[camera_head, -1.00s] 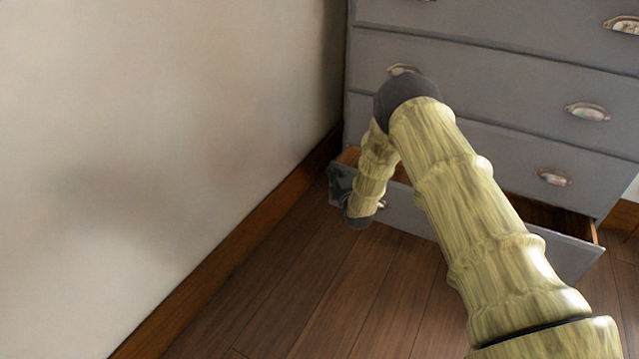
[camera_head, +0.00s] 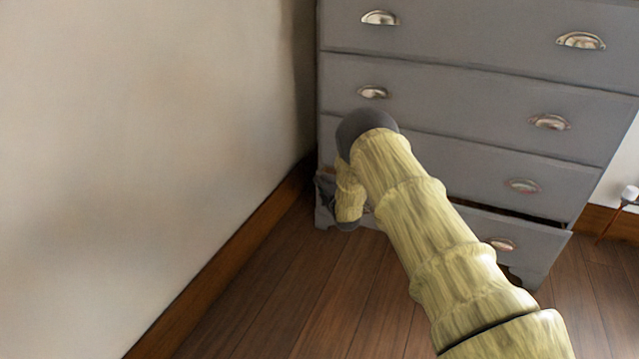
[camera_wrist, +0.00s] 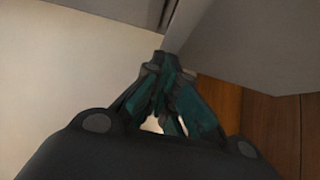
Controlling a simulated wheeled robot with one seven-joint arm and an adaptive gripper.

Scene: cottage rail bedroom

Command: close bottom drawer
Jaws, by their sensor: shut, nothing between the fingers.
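My arm hides the drawer's left and middle parts in the head view. My gripper (camera_head: 326,185) is low at the dresser's left front corner. In the wrist view my gripper (camera_wrist: 163,62) is shut and empty, its tips at the edge of a grey panel (camera_wrist: 262,45). I cannot tell if they touch it.
A beige wall (camera_head: 150,140) with a brown baseboard (camera_head: 225,255) stands close on the left. The wooden floor (camera_head: 290,290) in front of the dresser is clear. A small white object (camera_head: 629,193) is at the far right edge.

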